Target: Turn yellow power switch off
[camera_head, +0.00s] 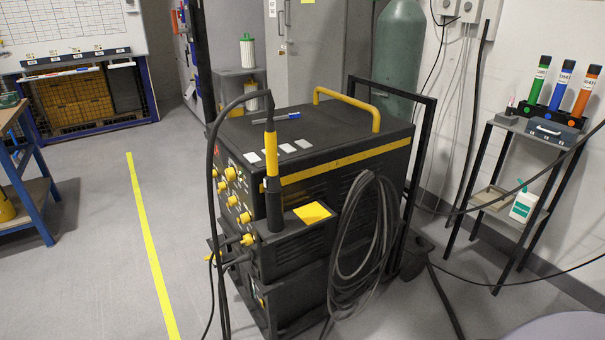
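A black welding machine (330,205) with yellow trim stands on a wheeled cart in the middle of the view. Its front panel faces left and carries several yellow knobs (230,174) in rows. Two more yellow connectors (247,240) sit lower on the panel. I cannot tell which yellow part is the power switch or what position it is in. The panel is seen at a steep angle, and a torch and its cable cover part of it. Neither my left nor my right gripper is in view.
A yellow and black torch (271,160) stands upright at the machine's front corner, its cable hanging before the panel. Coiled black cable (362,240) hangs on the right side. A small rack (532,134) stands right. Floor left of the machine, with a yellow line (149,240), is clear.

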